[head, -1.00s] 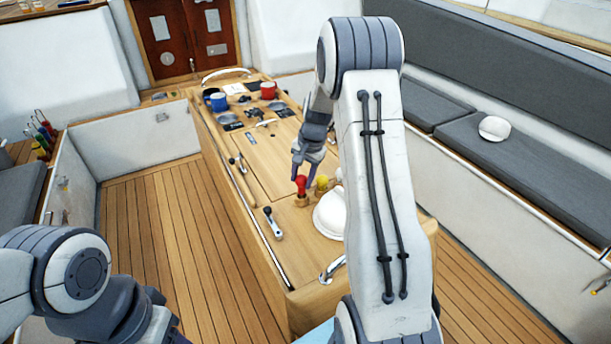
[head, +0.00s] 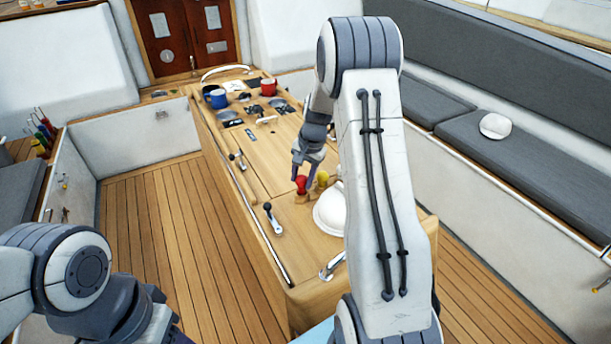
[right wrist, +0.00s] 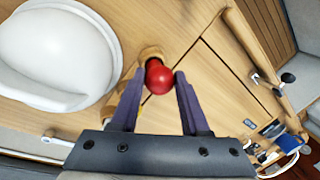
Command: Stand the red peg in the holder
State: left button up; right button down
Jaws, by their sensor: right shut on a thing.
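The red peg (head: 301,184) has a round red head and is upright at the right part of the wooden console. It also shows in the right wrist view (right wrist: 158,78), between the fingers. My right gripper (head: 305,174) is shut on it from above. A tan wooden piece (head: 300,198), apparently the holder, shows just below the red head. It shows beyond the red head in the right wrist view (right wrist: 151,53). Whether the peg's lower end is inside it is hidden. My left gripper is out of view; only my left arm shows at lower left.
A yellow-topped peg (head: 322,179) stands close to the right of the red one. A white domed cap (head: 330,208) lies beside them on the console (head: 262,180). Blue (head: 217,99) and red (head: 268,87) mugs stand at the far end.

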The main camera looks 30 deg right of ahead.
jog(key=shift+f+b, duration=0.3)
jog(key=shift+f, duration=0.35)
dwell(0.9)
dwell(0.6)
jog(key=shift+c, duration=1.6)
grip_release()
jog(key=o, duration=0.3)
jog(key=shift+r, duration=0.15)
jog(key=shift+w+a+p+v, duration=0.1)
jog(key=shift+w+p+v, duration=0.1)
jog(key=shift+p+v, duration=0.85)
jog(key=shift+w+a+p+v, duration=0.15)
jog(key=shift+w+p+v, duration=0.05)
jog(key=shift+p+v, duration=0.85)
jog(key=shift+w+a+p+v, duration=0.1)
jog(key=shift+w+p+v, duration=0.1)
jog(key=shift+p+v, duration=0.9)
jog(key=shift+r, duration=0.2)
